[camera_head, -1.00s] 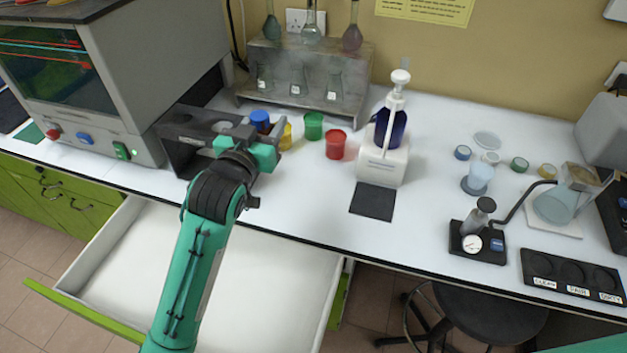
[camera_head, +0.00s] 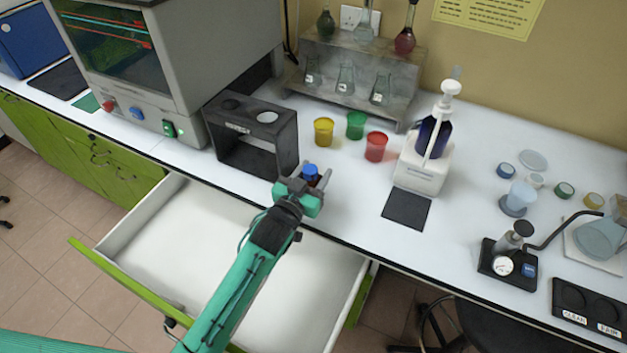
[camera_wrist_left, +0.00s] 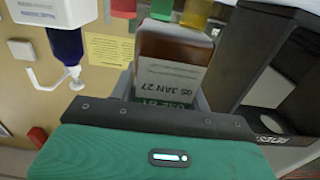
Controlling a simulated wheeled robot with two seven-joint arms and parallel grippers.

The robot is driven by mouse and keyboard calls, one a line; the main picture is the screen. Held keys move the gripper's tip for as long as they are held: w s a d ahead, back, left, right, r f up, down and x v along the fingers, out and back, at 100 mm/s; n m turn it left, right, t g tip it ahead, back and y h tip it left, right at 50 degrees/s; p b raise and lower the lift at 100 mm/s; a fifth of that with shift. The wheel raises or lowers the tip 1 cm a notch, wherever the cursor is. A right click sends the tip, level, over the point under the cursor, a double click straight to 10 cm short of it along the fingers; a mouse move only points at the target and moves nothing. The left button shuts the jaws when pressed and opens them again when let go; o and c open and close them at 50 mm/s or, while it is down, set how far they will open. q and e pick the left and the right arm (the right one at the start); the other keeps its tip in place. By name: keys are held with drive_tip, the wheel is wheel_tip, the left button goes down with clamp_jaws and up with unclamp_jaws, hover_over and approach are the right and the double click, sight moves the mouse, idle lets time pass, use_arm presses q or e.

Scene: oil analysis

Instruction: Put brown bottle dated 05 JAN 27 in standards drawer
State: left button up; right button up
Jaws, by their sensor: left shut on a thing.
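My left gripper (camera_head: 303,190) is shut on a brown bottle with a blue cap (camera_head: 310,171), near the counter's front edge. In the left wrist view the brown bottle (camera_wrist_left: 175,50) sits between the fingers, and its white label reads 05 JAN 27 upside down, with a green band partly hidden by the gripper. An open white drawer (camera_head: 170,262) with a green front is pulled out below the counter, under my left arm. It looks empty where it shows; my arm covers part of it. My right gripper is not in view.
A dark bottle rack (camera_head: 228,150) stands left of the gripper. Yellow (camera_head: 324,132), green (camera_head: 356,125) and red (camera_head: 376,147) cups stand behind it. A pump dispenser (camera_head: 425,170) is to the right. A grey machine (camera_head: 185,60) stands at the left.

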sight(313, 182)
use_arm(q)
drive_tip(key=shift+f, duration=1.5)
drive_tip(key=shift+f, duration=0.15)
drive_tip(key=o, duration=1.1)
